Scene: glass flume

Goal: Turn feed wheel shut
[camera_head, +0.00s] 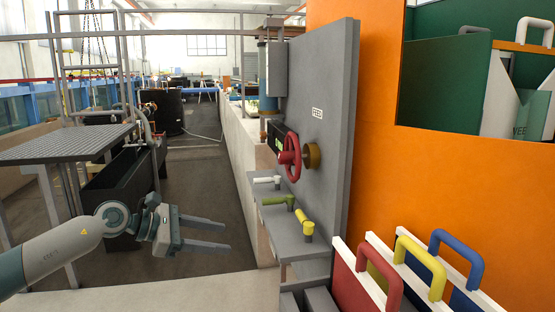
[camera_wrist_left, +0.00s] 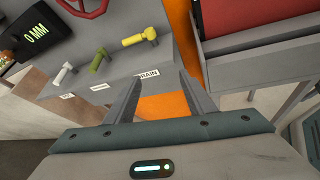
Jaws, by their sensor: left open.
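The red feed wheel (camera_head: 289,157) stands out from a grey upright panel on a brass-coloured hub (camera_head: 312,155). A "FEED" label (camera_head: 317,113) is on the panel above it. Part of the red wheel shows at the top edge of the left wrist view (camera_wrist_left: 88,6). My left gripper (camera_head: 228,236) is open and empty, left of the panel and below the wheel, well apart from it. In the left wrist view its two fingers (camera_wrist_left: 160,98) point toward the panel's lower edge with nothing between them. My right gripper is not in view.
Below the wheel, a grey ledge carries white (camera_head: 265,180), green (camera_head: 278,200) and yellow (camera_head: 305,224) lever handles. A display reads "0 MM" (camera_wrist_left: 36,36). Red, yellow and blue handled plates (camera_head: 400,270) stand at front right. A grated platform (camera_head: 65,145) stands left. The aisle floor is clear.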

